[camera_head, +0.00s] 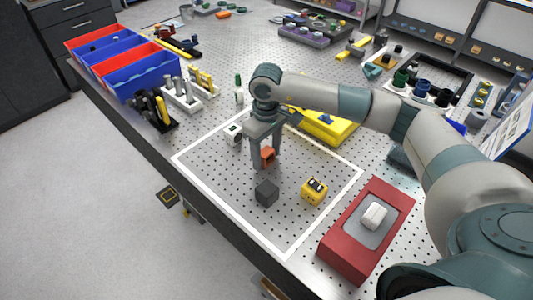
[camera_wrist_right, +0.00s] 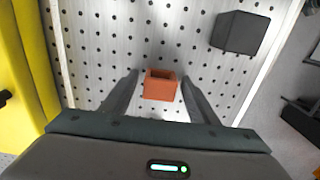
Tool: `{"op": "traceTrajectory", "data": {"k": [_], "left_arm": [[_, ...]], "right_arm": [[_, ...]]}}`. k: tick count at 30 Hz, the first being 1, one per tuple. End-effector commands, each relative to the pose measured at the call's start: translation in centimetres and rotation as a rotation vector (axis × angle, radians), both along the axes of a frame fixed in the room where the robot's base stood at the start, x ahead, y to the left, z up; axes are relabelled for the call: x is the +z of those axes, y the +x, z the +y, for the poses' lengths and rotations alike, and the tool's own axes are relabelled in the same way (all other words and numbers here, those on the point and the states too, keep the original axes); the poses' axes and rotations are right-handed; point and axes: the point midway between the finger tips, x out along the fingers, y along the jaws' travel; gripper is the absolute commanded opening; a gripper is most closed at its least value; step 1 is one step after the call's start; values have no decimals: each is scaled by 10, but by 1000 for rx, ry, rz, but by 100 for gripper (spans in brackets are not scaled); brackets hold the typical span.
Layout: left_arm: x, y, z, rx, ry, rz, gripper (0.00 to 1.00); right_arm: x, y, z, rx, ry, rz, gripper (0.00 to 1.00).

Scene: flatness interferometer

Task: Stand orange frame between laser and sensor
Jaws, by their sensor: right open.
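The small orange frame (camera_head: 268,155) is on the perforated board inside the white outline; it also shows in the right wrist view (camera_wrist_right: 160,88). My right gripper (camera_head: 267,160) points down over it, open, with one finger on each side and a gap to each. A dark grey cube (camera_head: 266,193) and a yellow block with a black top (camera_head: 314,191) stand nearer the front. A small white block with a dark face (camera_head: 233,133) stands behind to the left. I cannot tell for certain which blocks are the laser and sensor. My left gripper is out of view.
A red box with a grey top and white piece (camera_head: 343,235) stands at front right. A yellow case (camera_head: 327,127) lies behind the gripper. Blue and red bins (camera_head: 150,78) stand at the left edge. The board between the cube and the outline's front corner is clear.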

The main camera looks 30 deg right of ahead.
Motion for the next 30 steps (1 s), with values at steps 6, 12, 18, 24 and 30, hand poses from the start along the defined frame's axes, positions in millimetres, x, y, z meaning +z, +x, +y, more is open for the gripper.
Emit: {"op": "traceTrajectory", "data": {"k": [6,12,18,24,30], "left_arm": [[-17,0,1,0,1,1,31],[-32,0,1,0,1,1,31],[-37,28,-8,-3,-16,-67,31],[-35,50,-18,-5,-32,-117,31],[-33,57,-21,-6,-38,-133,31]], "right_arm": [[26,2,0,1,1,-7,55],[63,2,0,1,0,-7,55],[95,1,0,2,1,-5,55],[112,1,0,0,1,-2,55],[118,1,0,0,1,-2,55]]}}
